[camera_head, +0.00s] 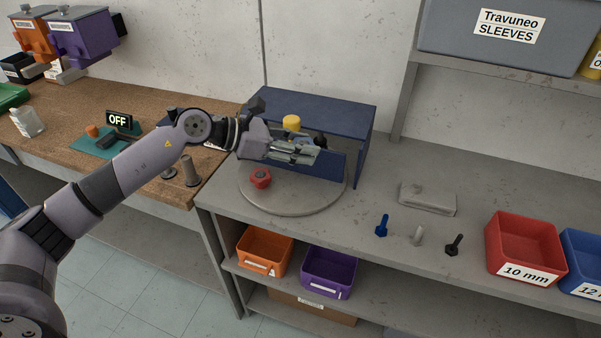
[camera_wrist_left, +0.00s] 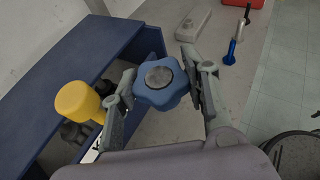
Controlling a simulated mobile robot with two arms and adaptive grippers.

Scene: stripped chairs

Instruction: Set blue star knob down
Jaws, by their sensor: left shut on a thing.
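My left gripper (camera_head: 300,152) is over the round grey turntable (camera_head: 300,205), in front of the open blue box-like housing (camera_head: 320,108). In the left wrist view, the blue star knob (camera_wrist_left: 160,82), with a grey round centre, is between the two fingers, and the gripper (camera_wrist_left: 160,100) is shut on it. In the head view the fingers largely hide the knob. Whether it touches a surface below I cannot tell. A red star knob (camera_head: 260,177) is on the turntable, left of the gripper. A yellow knob (camera_head: 291,122) shows just behind the gripper. My right gripper is out of view.
Right of the turntable are a grey block (camera_head: 428,200), a blue bolt (camera_head: 382,225), a grey bolt (camera_head: 417,236) and a black bolt (camera_head: 454,244). A red bin (camera_head: 522,240) stands farther right. The bench between turntable and bolts is clear.

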